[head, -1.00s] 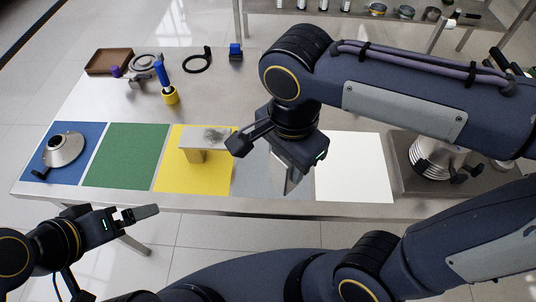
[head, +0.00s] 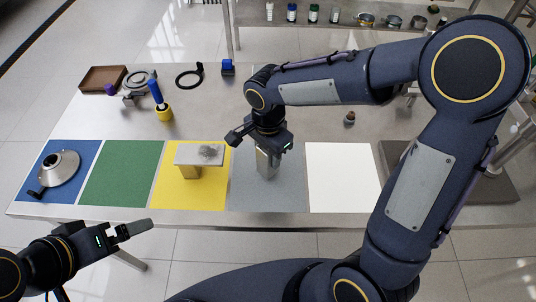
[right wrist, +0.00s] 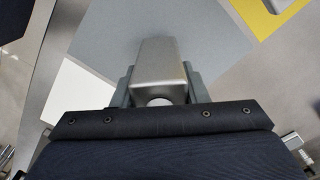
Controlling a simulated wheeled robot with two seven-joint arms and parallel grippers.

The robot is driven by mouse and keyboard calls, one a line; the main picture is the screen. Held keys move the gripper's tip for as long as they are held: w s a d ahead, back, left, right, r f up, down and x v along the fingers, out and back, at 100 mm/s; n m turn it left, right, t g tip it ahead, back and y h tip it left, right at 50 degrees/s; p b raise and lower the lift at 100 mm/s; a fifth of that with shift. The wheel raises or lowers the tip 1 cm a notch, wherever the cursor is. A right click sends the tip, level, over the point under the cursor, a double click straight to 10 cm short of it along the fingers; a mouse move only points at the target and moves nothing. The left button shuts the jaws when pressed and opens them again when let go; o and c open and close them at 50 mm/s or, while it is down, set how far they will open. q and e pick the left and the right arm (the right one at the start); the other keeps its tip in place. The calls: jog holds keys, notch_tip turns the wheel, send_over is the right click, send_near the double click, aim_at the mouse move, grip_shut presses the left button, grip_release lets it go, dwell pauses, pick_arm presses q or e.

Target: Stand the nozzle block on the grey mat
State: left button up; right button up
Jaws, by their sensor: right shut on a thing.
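The nozzle block (head: 266,166) is a silver metal piece held between the fingers of my right gripper (head: 266,155). It hangs roughly upright over the grey mat (head: 285,195), with its lower end close to the mat; I cannot tell whether it touches. In the right wrist view the block (right wrist: 158,65) sits between the two fingers, with the grey mat (right wrist: 215,40) beyond it. The gripper hides the block's upper part in the head view. My left gripper (head: 135,229) is at the lower left, off the table's front edge, apart from everything.
The yellow mat (head: 165,190) left of the grey one carries a metal-topped piece (head: 199,155). The white mat (head: 343,175) to the right and green mat (head: 118,175) are clear. A metal cone (head: 60,169) stands on the blue mat (head: 80,190). A yellow-and-blue tool (head: 163,112) stands behind.

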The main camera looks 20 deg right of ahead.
jog(key=shift+f, duration=0.65)
jog(key=shift+f+b, duration=0.25)
jog(key=shift+b, duration=0.05)
jog(key=o, duration=1.1)
jog(key=shift+r, duration=0.1)
jog(key=shift+o, duration=0.2)
notch_tip(320, 180, up, 12)
jog(key=shift+r+p, duration=0.1)
jog(key=shift+p, duration=0.3)
jog(key=shift+d+r, duration=0.1)
